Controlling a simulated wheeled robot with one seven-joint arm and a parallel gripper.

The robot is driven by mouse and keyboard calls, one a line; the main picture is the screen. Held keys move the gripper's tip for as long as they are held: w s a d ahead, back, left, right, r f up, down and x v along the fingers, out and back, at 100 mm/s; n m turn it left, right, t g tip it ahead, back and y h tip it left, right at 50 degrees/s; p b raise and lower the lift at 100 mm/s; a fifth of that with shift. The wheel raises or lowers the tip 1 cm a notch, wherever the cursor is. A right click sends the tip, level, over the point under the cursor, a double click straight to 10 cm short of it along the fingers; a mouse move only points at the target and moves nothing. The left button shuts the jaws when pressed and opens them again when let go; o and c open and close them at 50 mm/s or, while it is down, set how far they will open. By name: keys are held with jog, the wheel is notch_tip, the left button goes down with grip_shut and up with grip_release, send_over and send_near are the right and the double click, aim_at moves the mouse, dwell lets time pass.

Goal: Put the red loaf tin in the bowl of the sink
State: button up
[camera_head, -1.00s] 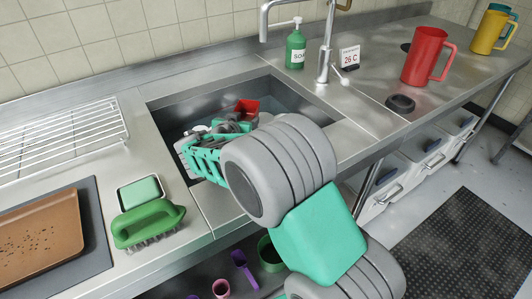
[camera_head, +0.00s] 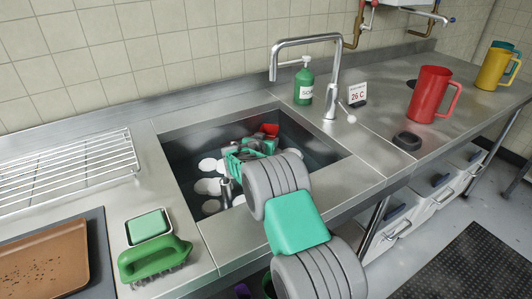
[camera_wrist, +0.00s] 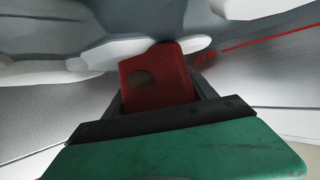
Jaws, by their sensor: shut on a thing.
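The red loaf tin (camera_wrist: 158,78) is between the fingers of my gripper (camera_wrist: 160,100) in the wrist view, with pale foam patches close beyond it. In the head view a small red part of the tin (camera_head: 270,130) shows past my gripper (camera_head: 258,143), which is shut on it. My gripper reaches down inside the sink bowl (camera_head: 318,150), towards its back right part. The rest of the tin is hidden by my gripper and wrist. I cannot tell whether the tin touches the bowl's floor.
White foam patches (camera_head: 207,186) lie in the bowl. A tap (camera_head: 328,80) and a green soap bottle (camera_head: 304,86) stand behind it. A green brush (camera_head: 153,258), sponge dish (camera_head: 149,227) and wire rack (camera_head: 70,165) are left. A red jug (camera_head: 428,95) stands right.

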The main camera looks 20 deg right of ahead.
notch_tip(320, 180, down, 6)
jog(key=shift+r, duration=0.15)
jog(key=shift+f+b, duration=0.4)
jog(key=shift+b, duration=0.1)
jog(key=shift+f+b, duration=0.25)
jog(key=shift+b, duration=0.1)
jog(key=o, duration=1.5)
jog(key=shift+o, duration=0.2)
jog(key=shift+r, duration=0.1)
